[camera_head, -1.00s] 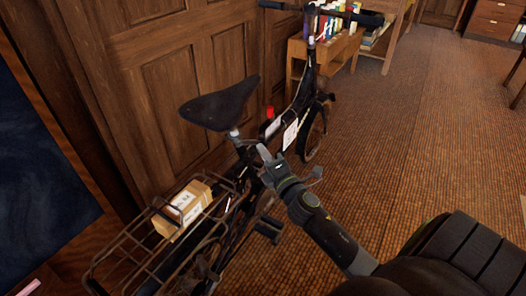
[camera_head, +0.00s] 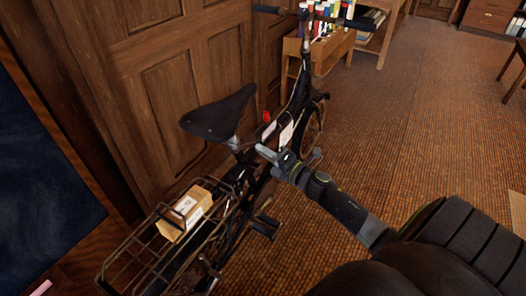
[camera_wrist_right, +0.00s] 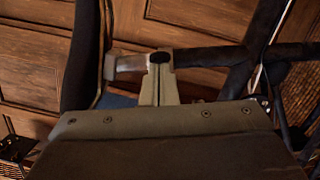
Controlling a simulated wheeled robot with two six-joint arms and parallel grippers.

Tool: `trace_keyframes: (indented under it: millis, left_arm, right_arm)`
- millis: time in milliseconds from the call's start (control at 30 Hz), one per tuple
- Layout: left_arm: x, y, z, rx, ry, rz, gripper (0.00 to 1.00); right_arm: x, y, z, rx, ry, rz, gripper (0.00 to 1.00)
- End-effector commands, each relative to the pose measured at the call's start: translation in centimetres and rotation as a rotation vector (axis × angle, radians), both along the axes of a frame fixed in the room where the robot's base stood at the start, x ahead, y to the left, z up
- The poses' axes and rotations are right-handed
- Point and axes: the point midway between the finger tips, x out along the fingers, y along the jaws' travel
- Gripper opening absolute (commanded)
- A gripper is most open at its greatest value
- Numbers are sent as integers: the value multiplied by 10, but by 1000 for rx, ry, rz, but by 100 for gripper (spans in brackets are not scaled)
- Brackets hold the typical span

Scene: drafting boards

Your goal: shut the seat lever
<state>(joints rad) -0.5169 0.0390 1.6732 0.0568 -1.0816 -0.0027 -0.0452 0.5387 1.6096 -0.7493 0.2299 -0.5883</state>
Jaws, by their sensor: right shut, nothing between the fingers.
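A black bicycle (camera_head: 262,182) stands beside the wooden panelled wall. Its black saddle (camera_head: 219,112) sits on a short silver seat post (camera_head: 234,142). My right gripper (camera_head: 260,150) is shut and empty, its tips just right of the seat post and below the saddle. In the right wrist view the closed fingertips (camera_wrist_right: 160,60) are close to a small silver metal part (camera_wrist_right: 129,64) at their left; I cannot tell whether they touch it. That part may be the seat lever or its clamp. The lever's position is too small to read in the head view. My left gripper is out of view.
A rear rack (camera_head: 128,268) carries a cardboard box (camera_head: 186,213) behind the saddle. The panelled door (camera_head: 172,90) is close on the bicycle's far side. A wooden shelf with books (camera_head: 318,45) stands beyond the handlebar.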

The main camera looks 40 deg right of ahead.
Motion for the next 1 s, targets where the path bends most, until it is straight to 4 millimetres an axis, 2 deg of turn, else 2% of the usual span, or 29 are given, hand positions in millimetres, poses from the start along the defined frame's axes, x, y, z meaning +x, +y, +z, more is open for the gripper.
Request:
trace_keyframes:
  millis: [500, 767, 1000]
  left_arm:
    - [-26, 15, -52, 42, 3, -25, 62]
    - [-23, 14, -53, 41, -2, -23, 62]
    - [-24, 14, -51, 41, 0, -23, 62]
  right_arm:
    - [16, -13, 8, -25, 51, 180, 0]
    - [26, -20, 8, -43, 91, 312, 0]
    - [25, -18, 8, -39, 92, 313, 0]
